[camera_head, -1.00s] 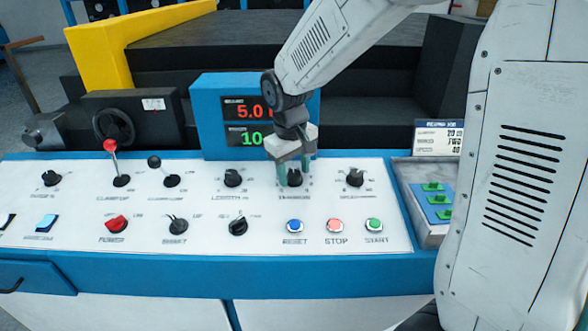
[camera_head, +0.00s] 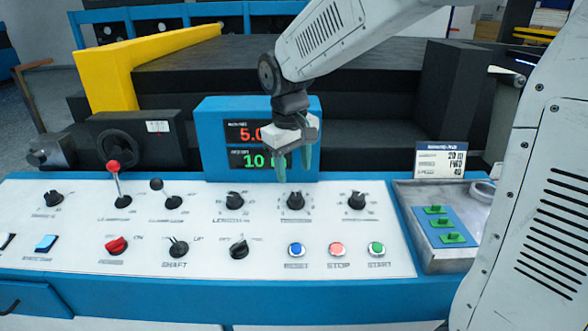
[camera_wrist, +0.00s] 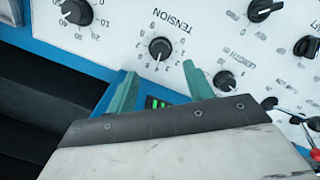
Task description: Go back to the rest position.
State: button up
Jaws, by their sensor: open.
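My gripper (camera_head: 292,168) hangs above the white control panel (camera_head: 80,222), in front of the blue display box (camera_head: 213,150). Its green fingers are apart and hold nothing. The black tension knob (camera_head: 296,200) is just below the fingertips and clear of them. In the wrist view the tension knob (camera_wrist: 160,48) shows beyond the open fingers (camera_wrist: 160,80). The display shows red and green digits, partly covered by my gripper.
Other knobs, two levers such as the red-topped one (camera_head: 114,170), and buttons including the red stop button (camera_head: 337,250) line the panel. A grey tray (camera_head: 455,263) with a blue plate (camera_head: 432,226) is at right. Black machine housing (camera_head: 350,105) stands behind.

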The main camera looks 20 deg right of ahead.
jog(key=s+d+r+m, duration=0.1)
jog(key=s+d, duration=0.1)
jog(key=s, duration=1.1)
jog(key=s+d+r+m+y, duration=0.1)
jog(key=s+m, duration=0.1)
jog(key=s, duration=1.1)
jog(key=shift+d+r+t, duration=0.2)
jog(key=shift+d+t, duration=0.15)
jog(key=shift+t, duration=0.05)
